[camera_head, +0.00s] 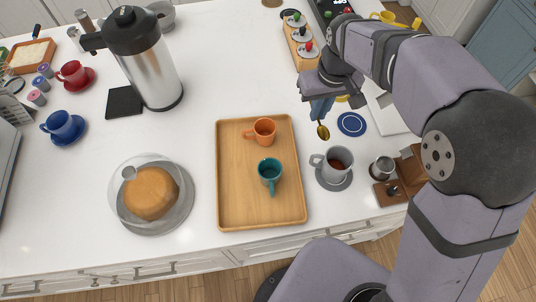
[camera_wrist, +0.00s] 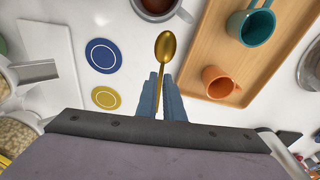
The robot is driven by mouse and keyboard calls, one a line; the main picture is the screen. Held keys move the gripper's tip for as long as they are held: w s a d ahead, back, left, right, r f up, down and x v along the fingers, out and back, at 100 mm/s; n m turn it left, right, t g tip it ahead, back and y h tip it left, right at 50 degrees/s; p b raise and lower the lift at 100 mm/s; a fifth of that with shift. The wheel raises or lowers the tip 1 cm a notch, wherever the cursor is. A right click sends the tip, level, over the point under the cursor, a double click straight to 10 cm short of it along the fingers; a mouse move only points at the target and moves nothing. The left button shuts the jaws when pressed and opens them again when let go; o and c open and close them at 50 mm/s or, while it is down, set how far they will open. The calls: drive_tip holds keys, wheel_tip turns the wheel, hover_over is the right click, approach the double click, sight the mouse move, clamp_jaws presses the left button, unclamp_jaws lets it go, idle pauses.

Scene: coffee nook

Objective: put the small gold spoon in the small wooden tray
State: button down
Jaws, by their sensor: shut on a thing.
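The small gold spoon (camera_head: 322,131) hangs bowl-down from my gripper (camera_head: 319,106), above the white counter. In the wrist view the spoon (camera_wrist: 166,47) points away from my gripper (camera_wrist: 161,84), with its handle between the two blue fingers, which are shut on it. A wooden tray (camera_head: 231,213) lies left of the spoon, with an orange cup (camera_head: 264,130) and a teal cup (camera_head: 269,172) on it; it also shows in the wrist view (camera_wrist: 205,55). A smaller wooden tray or rack (camera_head: 295,50) at the back holds several lidded jars. I cannot tell which is the small tray.
A grey mug (camera_head: 334,164) with dark liquid stands near the spoon. A blue coaster (camera_head: 351,124) lies to its right. A steel cup (camera_head: 382,168) and brown box (camera_head: 411,166) stand farther right. A tall flask (camera_head: 150,72) and covered cake (camera_head: 151,194) are left.

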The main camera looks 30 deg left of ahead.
drive_tip(key=s+a+n, duration=0.3)
drive_tip(key=s+a, duration=0.6)
drive_tip(key=s, duration=0.1)
drive_tip(key=n+b, duration=0.2)
hover_over(235, 162)
drive_tip(key=shift+m, duration=0.9)
drive_tip(key=shift+s+d+f+p, duration=0.15)
drive_tip(key=shift+f+p, duration=0.7)
drive_tip(key=shift+f, duration=1.45)
drive_tip(key=shift+w+d+f+p, duration=0.1)
drive_tip(key=shift+f+p, duration=0.75)
drive_tip(key=shift+f, duration=1.4)
drive_tip(key=shift+f, duration=0.1)
drive_tip(key=c, duration=1.9)
unclamp_jaws()
